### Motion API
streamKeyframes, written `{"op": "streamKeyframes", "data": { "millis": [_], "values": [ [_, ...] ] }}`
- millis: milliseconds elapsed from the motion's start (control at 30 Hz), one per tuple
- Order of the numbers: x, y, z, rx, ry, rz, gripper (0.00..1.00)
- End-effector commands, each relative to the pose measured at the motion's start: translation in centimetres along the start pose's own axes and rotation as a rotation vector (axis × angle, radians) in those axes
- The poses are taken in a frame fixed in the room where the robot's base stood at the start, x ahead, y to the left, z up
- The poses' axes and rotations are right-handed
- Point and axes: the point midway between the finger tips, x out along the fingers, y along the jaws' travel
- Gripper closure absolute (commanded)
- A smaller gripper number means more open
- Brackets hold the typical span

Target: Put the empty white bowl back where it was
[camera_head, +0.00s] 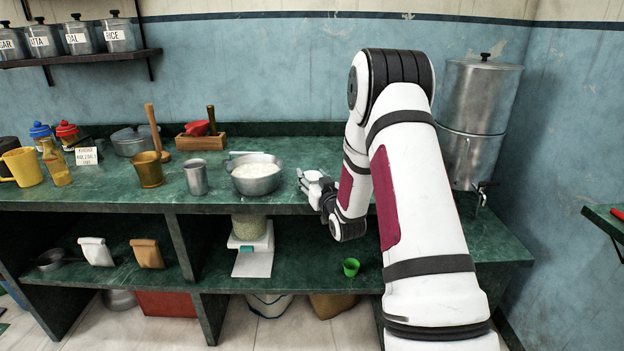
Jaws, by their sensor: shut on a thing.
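My gripper (316,186) is at the counter's front edge, to the right of a metal bowl (257,184) and apart from it. It is shut on a small pale thing at its fingertips, which I take to be the white bowl (312,177). Its shape and inside are too small and too covered by the fingers to make out. The metal bowl stands upright on the green counter (220,205) and holds a white heap. No other white bowl shows on the counter.
A steel cup (196,178), brass mortar (149,170) and lidded pot (133,141) stand left. A wooden box (201,142) is behind. A scale (251,243) and green cup (351,267) are on the lower shelf. A tall steel water vessel (474,110) stands right, behind my arm.

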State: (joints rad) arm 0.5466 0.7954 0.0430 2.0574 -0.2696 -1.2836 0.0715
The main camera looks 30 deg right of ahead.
Motion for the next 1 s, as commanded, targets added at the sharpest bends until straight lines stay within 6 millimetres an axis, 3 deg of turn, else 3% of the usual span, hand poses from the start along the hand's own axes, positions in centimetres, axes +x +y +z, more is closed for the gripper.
{"op": "streamKeyframes", "data": {
  "millis": [333, 367, 433, 467, 867, 1000],
  "values": [
    [0.0, 0.0, 0.3, -0.001, 0.003, 0.000, 0.86],
    [0.0, 0.0, 0.3, -0.001, 0.003, 0.000, 0.51],
    [0.0, 0.0, 0.2, -0.001, 0.002, 0.000, 0.36],
    [0.0, 0.0, 0.2, -0.001, 0.002, 0.000, 0.33],
    [0.0, 0.0, -0.2, -0.001, 0.003, 0.000, 0.33],
    [-1.9, 0.0, -0.1, -0.001, 0.000, 0.000, 0.33]
  ]
}}
